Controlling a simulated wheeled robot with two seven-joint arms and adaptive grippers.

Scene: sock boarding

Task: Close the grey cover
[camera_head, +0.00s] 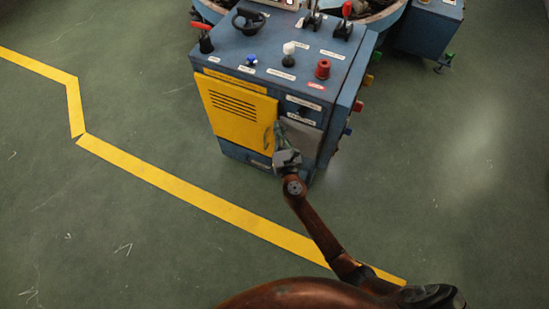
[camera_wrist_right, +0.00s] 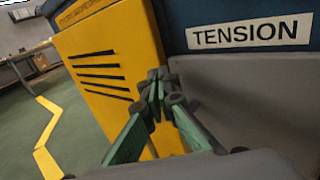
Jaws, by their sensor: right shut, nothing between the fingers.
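The grey cover (camera_head: 309,139) is a flat panel on the front of the blue machine, to the right of the yellow door (camera_head: 232,110). In the right wrist view the grey cover (camera_wrist_right: 255,95) fills the right side, below a label reading TENSION. I cannot tell whether it stands slightly open or flush. My right gripper (camera_head: 281,138) is at the left part of the cover, by the door's right edge, and hides some of it. In the wrist view its green-sided fingers (camera_wrist_right: 160,88) are together and empty; contact with the cover is unclear. My left gripper is out of view.
The machine's top (camera_head: 270,55) carries a black handwheel (camera_head: 248,20), levers and a red knob (camera_head: 323,69). Coloured parts stick out from its right side. A yellow floor line (camera_head: 180,187) crosses in front; the green floor around is clear.

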